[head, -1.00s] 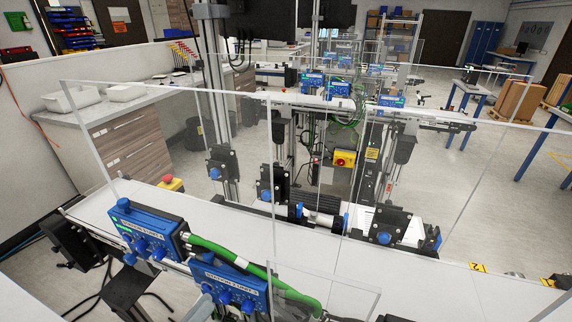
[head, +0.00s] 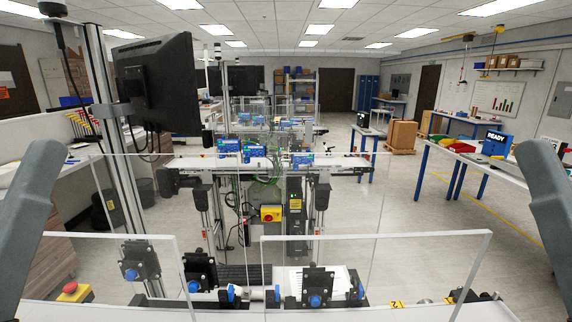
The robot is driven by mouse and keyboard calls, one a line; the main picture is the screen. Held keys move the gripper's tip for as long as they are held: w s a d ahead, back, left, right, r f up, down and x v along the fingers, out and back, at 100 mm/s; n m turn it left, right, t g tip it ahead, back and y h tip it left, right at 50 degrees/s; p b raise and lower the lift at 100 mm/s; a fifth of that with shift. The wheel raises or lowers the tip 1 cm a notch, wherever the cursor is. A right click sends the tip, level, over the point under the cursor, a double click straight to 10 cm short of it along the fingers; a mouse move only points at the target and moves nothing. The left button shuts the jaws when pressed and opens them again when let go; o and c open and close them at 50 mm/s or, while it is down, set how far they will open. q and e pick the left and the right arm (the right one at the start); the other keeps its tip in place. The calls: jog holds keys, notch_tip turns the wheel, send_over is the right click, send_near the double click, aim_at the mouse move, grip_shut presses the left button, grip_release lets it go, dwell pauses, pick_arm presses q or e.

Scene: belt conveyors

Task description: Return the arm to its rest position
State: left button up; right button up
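In the head view now, grey links of my arms show at the left and right picture edges. Neither gripper is in the picture, so whether they are open or shut, and what they may hold, is hidden. The near belt conveyor (head: 215,312) runs along the bottom of the view, with clear guard panels (head: 400,258) standing over it.
A red emergency stop button (head: 72,288) is at the lower left. A dark monitor (head: 157,83) hangs on a metal post (head: 112,150). A second conveyor with blue control boxes (head: 255,152) stands farther back. A blue-legged table (head: 478,160) is at the right, with open floor before it.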

notch_tip(320, 180, up, 24)
jog(key=p, duration=2)
jog(key=shift+f+p, duration=0.25)
jog(key=shift+p, duration=0.1)
